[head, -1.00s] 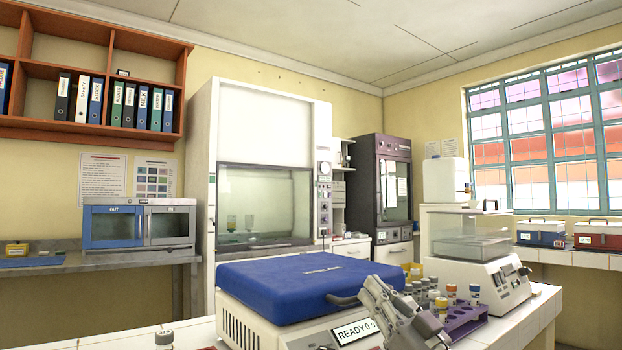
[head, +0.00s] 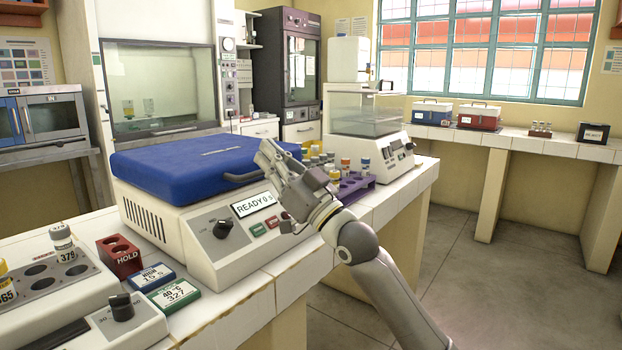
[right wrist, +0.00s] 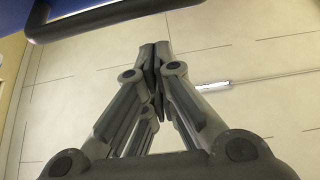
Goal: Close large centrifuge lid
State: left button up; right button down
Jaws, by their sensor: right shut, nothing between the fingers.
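The large centrifuge (head: 185,230) stands on the white tiled bench, with its blue lid (head: 200,165) lying down flat over the body. A dark handle (head: 246,178) sits at the lid's front right, and the display (head: 254,205) reads READY 0 s. My right gripper (head: 264,150) is shut and empty, raised beside the lid's front right corner, apart from the handle. In the right wrist view, the closed fingertips (right wrist: 154,48) point up, and the dark handle (right wrist: 120,18) with a strip of blue lid lies beyond them. My left gripper is not in view.
A purple tube rack (head: 352,188) stands right of my right gripper, before a white balance (head: 368,130). A red HOLD block (head: 119,262), small timers (head: 173,292) and a heating block (head: 45,290) stand at front left. Open floor lies to the right.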

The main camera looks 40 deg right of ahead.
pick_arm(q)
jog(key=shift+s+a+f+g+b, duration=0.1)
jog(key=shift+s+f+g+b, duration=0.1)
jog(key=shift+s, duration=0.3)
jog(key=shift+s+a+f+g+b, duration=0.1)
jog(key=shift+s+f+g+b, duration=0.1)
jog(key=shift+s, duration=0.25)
pick_arm(e)
jog(key=s+r+v, duration=0.1)
jog(key=v, duration=0.8)
jog(key=shift+s, duration=0.25)
